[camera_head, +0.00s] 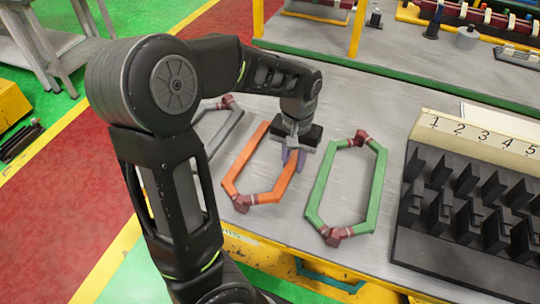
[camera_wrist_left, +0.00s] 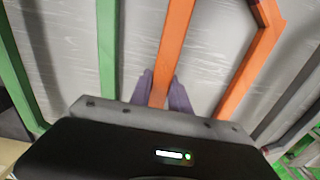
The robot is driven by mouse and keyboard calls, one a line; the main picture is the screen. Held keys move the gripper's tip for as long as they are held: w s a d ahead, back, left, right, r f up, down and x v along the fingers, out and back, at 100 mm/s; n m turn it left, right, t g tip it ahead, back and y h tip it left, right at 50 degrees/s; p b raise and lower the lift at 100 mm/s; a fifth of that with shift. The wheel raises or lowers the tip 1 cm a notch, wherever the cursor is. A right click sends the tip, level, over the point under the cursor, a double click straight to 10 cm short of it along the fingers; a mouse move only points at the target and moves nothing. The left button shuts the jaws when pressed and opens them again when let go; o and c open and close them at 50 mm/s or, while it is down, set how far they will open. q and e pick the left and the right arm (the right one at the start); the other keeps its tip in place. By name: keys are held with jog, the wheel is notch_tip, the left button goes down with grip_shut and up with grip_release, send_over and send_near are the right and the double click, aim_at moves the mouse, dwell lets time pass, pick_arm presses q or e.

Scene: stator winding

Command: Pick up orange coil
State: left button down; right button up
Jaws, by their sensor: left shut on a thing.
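The orange coil (camera_head: 238,166) is a long six-sided loop with dark red wrapped ends, in the middle of the grey table in the head view. My left gripper (camera_head: 292,160) is over its right long side, with its purple fingers shut on that side. In the left wrist view the orange coil (camera_wrist_left: 176,40) runs between the two fingers of my left gripper (camera_wrist_left: 163,92). Part of the coil's far end is hidden behind my arm and gripper. I cannot tell whether the coil is off the table. My right gripper is not in view.
A green coil (camera_head: 318,190) lies just right of the orange one. A grey coil (camera_head: 222,135) lies to its left, partly behind my arm. A black slotted rack (camera_head: 410,225) with a numbered strip (camera_head: 480,136) stands at the right. A green-edged shelf (camera_head: 400,88) runs behind.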

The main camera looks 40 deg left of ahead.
pick_arm(q)
notch_tip(320, 180, up, 10)
jog(key=shift+r, duration=0.1)
dwell(0.6)
dwell(0.6)
